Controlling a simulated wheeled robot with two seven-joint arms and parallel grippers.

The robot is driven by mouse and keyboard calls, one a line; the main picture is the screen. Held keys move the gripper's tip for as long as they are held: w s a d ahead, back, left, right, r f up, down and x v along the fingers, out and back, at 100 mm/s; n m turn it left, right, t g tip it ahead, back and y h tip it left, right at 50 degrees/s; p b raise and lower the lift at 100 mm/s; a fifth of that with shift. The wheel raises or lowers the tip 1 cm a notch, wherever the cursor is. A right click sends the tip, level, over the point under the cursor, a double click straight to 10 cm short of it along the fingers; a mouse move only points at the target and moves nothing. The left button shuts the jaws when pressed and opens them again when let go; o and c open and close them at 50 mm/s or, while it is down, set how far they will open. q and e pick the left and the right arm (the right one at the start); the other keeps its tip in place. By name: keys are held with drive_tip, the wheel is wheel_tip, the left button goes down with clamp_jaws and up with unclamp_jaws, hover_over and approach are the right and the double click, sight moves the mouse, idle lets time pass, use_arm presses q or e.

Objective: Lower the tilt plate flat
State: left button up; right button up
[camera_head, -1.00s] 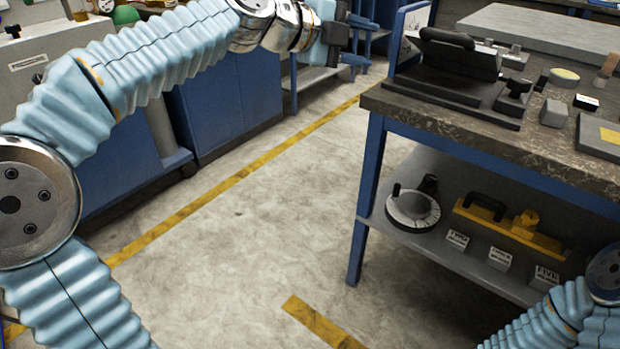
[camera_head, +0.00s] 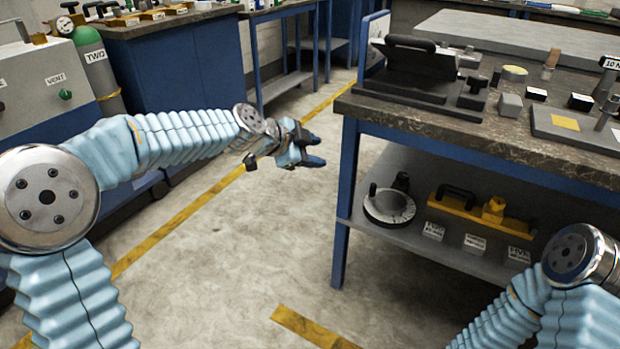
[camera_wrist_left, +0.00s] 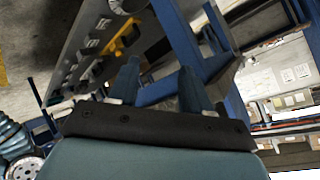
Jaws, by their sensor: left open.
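The tilt plate (camera_head: 409,64) is a dark plate with a black handle bar along its top edge. It stands tilted up from a flat black base (camera_head: 400,92) at the left end of the bench top. My left gripper (camera_head: 318,152) is open and empty, out over the floor to the left of the bench and below its top. In the left wrist view its two fingers (camera_wrist_left: 160,82) are apart with nothing between them. My right arm shows at the lower right, but its gripper is out of view.
The bench (camera_head: 470,136) has a stone-like top with a blue frame. Small blocks, a knob and a grey plate (camera_head: 575,128) sit right of the tilt plate. The lower shelf (camera_head: 440,246) holds a dial and a yellow level. Floor left of the bench is clear.

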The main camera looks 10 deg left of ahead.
use_arm(q)
wheel_tip(320, 180, down, 7)
drive_tip(key=n, duration=0.2)
drive_tip(key=shift+s+g+y, duration=0.3)
drive_tip(key=shift+g+y, duration=0.1)
drive_tip(key=shift+f, duration=0.1)
